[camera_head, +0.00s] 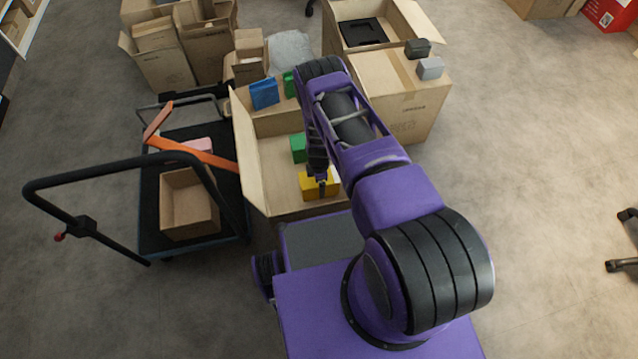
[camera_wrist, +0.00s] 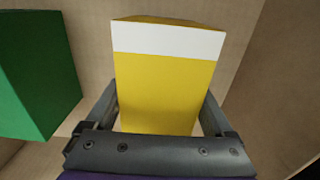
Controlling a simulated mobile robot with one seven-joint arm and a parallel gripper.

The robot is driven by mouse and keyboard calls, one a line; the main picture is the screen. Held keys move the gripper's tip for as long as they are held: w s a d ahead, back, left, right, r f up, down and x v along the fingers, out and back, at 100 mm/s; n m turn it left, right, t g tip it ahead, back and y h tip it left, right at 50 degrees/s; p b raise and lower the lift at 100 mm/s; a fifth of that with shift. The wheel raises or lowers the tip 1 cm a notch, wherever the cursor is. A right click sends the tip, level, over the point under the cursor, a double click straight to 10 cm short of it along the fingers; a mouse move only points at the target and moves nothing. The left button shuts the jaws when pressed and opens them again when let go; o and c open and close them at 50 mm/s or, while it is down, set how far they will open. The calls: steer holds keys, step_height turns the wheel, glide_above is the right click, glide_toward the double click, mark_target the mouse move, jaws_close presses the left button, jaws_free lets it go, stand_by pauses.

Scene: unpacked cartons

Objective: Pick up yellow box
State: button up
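The yellow box (camera_wrist: 160,85) has a white band near its upper edge in the wrist view. It is inside the open carton (camera_head: 265,175), near the carton's front end, and also shows in the head view (camera_head: 310,190). My gripper (camera_wrist: 160,90) has one finger along each side of the box. The fingertips are very close to its sides, and I cannot tell if they press on it. My gripper (camera_head: 321,180) hides part of the box in the head view.
A green box (camera_wrist: 35,75) stands left of the yellow one in the wrist view; it is behind it in the head view (camera_head: 298,148). A blue box (camera_head: 264,93) is farther back. A cart (camera_head: 148,215) stands left, a closed-top carton (camera_head: 405,100) right. Floor at right is free.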

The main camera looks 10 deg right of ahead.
steer(key=c, duration=1.2)
steer(key=shift+r, duration=0.1)
